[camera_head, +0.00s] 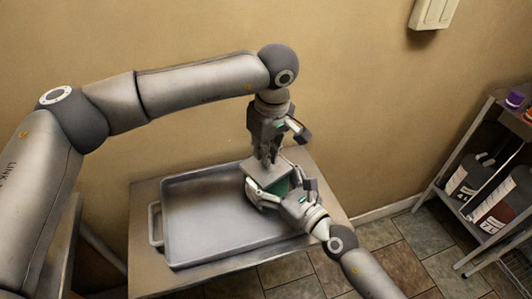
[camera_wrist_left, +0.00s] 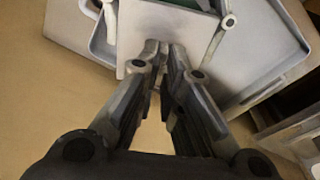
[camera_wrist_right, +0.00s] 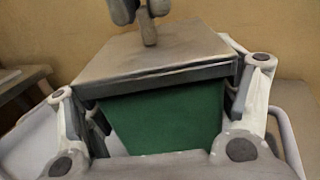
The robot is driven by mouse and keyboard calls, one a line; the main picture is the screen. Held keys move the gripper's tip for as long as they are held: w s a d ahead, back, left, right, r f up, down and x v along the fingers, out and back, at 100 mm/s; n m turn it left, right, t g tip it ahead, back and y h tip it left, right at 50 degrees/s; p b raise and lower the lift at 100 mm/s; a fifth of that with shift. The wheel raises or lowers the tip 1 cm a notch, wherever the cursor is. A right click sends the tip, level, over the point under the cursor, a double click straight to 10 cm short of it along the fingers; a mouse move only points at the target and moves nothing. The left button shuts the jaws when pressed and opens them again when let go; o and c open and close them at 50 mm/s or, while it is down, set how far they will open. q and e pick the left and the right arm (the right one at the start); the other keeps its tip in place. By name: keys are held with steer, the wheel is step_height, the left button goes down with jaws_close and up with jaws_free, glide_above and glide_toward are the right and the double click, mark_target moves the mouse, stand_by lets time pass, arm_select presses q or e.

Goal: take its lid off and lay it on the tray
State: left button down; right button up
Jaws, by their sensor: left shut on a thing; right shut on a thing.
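A green square bucket (camera_wrist_right: 165,118) with a flat grey lid (camera_wrist_right: 150,55) is at the right end of the grey tray (camera_head: 168,235). The lid sits on the bucket, with a thin dark band below its edge. My right gripper (camera_head: 283,196) is shut on the bucket, with a finger on each side in the right wrist view. My left gripper (camera_head: 266,158) comes from above and is shut on the lid; its fingers are close together in the left wrist view (camera_wrist_left: 165,50). Its exact hold on the lid is hidden. I cannot tell whether the bucket touches the tray.
The tray lies on a small table (camera_head: 147,272) against the tan wall. Its left and middle floor is bare. A metal shelf (camera_head: 450,200) with dark, labelled bottles (camera_head: 463,176) stands at the right. A white box (camera_head: 432,12) hangs on the wall.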

arm_select(q)
steer(key=shift+d+r, duration=0.25)
steer(key=shift+r, duration=0.3)
arm_select(e)
steer(key=shift+s+f+g, duration=0.2)
steer(key=shift+f+g, duration=0.1)
steer(key=shift+f, duration=0.65)
arm_select(q)
steer(key=shift+r, duration=0.5)
step_height(320, 180, up, 2)
arm_select(e)
steer(key=shift+c, duration=0.5)
arm_select(q)
steer(key=shift+r, duration=0.4)
arm_select(e)
steer(key=shift+r, duration=0.2)
arm_select(q)
steer(key=shift+a, duration=0.1)
steer(key=shift+f, duration=0.1)
arm_select(e)
steer(key=o, duration=1.5)
steer(key=shift+w+r, duration=0.15)
steer(key=shift+d, duration=0.15)
steer(key=shift+v, duration=3.95)
